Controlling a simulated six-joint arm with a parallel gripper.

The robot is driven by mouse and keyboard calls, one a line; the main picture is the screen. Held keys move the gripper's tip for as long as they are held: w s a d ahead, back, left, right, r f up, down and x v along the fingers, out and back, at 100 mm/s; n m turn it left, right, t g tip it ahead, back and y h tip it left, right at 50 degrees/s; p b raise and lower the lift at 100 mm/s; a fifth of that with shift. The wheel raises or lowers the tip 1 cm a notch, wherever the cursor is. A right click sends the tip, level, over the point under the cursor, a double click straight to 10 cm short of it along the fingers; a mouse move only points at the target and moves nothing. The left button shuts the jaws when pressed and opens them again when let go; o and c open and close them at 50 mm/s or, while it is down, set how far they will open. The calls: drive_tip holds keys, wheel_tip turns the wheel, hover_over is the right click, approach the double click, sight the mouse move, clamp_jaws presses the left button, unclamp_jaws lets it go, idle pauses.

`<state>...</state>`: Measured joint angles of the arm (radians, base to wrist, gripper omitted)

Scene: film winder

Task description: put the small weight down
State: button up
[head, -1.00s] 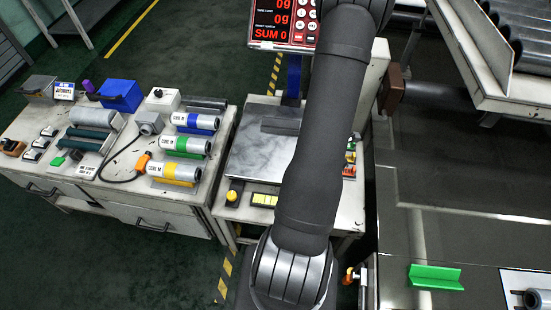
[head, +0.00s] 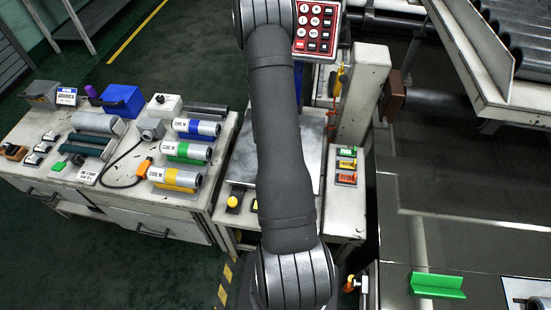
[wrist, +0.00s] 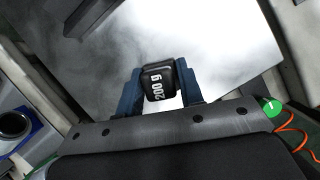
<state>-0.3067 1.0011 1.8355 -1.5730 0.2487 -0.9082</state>
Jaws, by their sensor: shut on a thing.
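The small weight (wrist: 157,82) is a dark block marked "200 g" in the wrist view. My gripper (wrist: 160,85) is shut on it, with a blue finger on each side. Behind it in the wrist view is the shiny grey plate of the scale (wrist: 215,35); I cannot tell whether the weight touches it. In the head view the scale plate (head: 311,165) is partly covered by my arm, and my gripper and the weight are hidden there.
Left of the scale, a white bench (head: 112,180) holds rolls with blue, green and yellow bands, a blue box (head: 122,100) and a cable. Small coloured buttons (head: 346,165) sit right of the plate. A red keypad (head: 317,25) stands behind. A green angled piece (head: 437,285) lies lower right.

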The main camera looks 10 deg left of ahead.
drive_tip(key=shift+w+a+f, duration=0.2)
drive_tip(key=shift+a+f, duration=0.2)
drive_tip(key=shift+a, duration=0.15)
drive_tip(key=shift+f, duration=1.95)
drive_tip(key=shift+f, duration=0.1)
drive_tip(key=o, duration=1.1)
drive_tip(key=v, duration=1.2)
